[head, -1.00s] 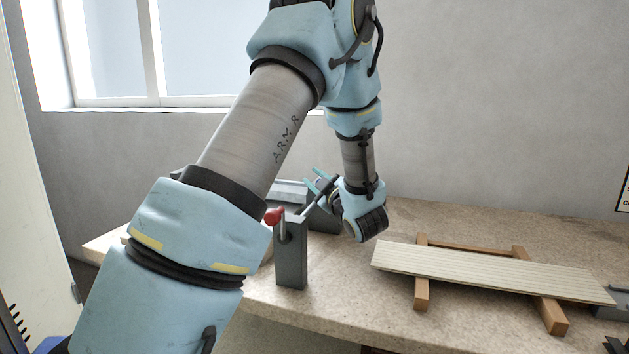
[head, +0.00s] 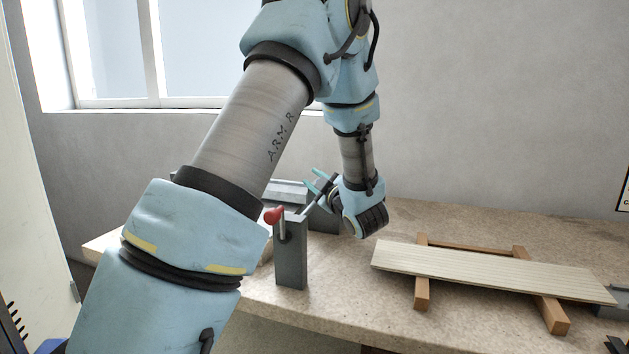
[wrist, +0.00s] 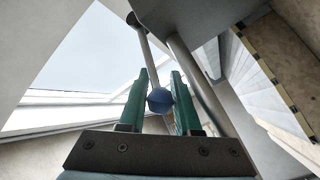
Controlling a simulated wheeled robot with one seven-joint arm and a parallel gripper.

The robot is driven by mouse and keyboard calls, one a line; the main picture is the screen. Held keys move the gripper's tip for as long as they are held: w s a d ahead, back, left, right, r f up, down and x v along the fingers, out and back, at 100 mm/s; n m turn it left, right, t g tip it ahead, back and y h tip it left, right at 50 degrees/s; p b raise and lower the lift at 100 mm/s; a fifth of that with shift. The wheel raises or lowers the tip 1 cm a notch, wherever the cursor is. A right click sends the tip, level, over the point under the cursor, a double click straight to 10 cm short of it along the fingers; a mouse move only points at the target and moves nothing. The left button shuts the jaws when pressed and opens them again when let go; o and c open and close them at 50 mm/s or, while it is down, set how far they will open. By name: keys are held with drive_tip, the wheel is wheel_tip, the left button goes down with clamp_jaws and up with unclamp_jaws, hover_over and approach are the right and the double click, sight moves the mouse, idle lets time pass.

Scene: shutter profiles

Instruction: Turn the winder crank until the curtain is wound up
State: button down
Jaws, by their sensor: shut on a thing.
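My gripper (head: 316,181), with teal fingers, is beside a grey post (head: 291,262) on the bench. In the wrist view the two green fingers (wrist: 160,103) are shut on a blue ball knob (wrist: 160,100) at the end of a thin metal rod (wrist: 143,55). In the head view that knob is hidden. A red knob (head: 273,215) sticks out on the near side of the post, apart from my gripper. I cannot clearly make out the curtain.
A pale slatted board (head: 490,272) lies across wooden supports (head: 421,293) to the right on the stone-like bench (head: 440,218). A grey housing (head: 288,190) stands behind the post. A window (head: 200,50) is at the back left. Bench space behind the board is clear.

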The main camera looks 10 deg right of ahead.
drive_tip(key=shift+w+a+r, duration=0.15)
drive_tip(key=shift+a, duration=0.2)
drive_tip(key=c, duration=0.9)
unclamp_jaws()
drive_tip(key=shift+o, duration=1.4)
drive_tip(key=shift+d, duration=0.15)
drive_tip(key=shift+d, duration=0.1)
drive_tip(key=s+d+r+m+p, duration=0.15)
drive_tip(key=s+d+p, duration=0.25)
drive_tip(key=s, duration=0.6)
drive_tip(key=w+d+r+m+g+h+b, duration=0.1)
drive_tip(key=w+d+m+g+h+b, duration=0.1)
drive_tip(key=d+m+h+b, duration=0.3)
drive_tip(key=w+d+r+m+g+h+b, duration=0.1)
drive_tip(key=w+d+r+m+h+b, duration=0.1)
drive_tip(key=d+m+h+b, duration=0.3)
drive_tip(key=d+h+b, duration=0.2)
drive_tip(key=h, duration=0.1)
drive_tip(key=shift+w+d+r+g, duration=0.2)
drive_tip(key=shift+d+r+g, duration=0.05)
drive_tip(key=shift+g, duration=0.15)
